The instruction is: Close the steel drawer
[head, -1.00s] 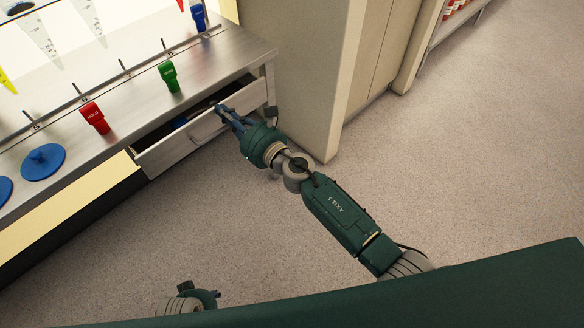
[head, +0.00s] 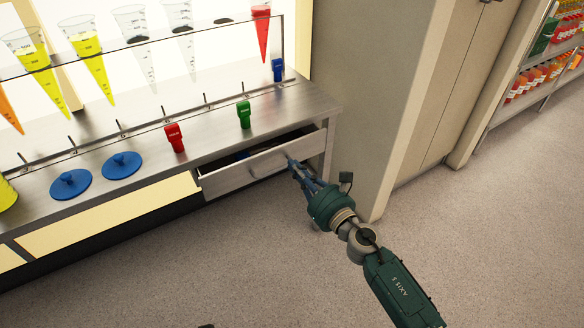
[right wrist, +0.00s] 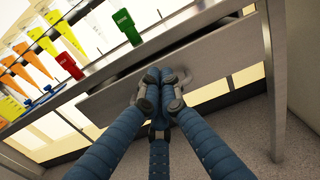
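The steel drawer (head: 236,179) under the steel counter is partly pulled out, with a dark gap above its front. Something bluish lies inside, too dim to tell.
Red (head: 174,138) and green (head: 244,114) tap handles stand along the counter's front edge (head: 205,150). Blue discs (head: 122,164) lie on the left. Cones of juice hang behind. A beige cabinet (head: 375,110) stands close right of the counter. The floor (head: 200,270) in front is clear.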

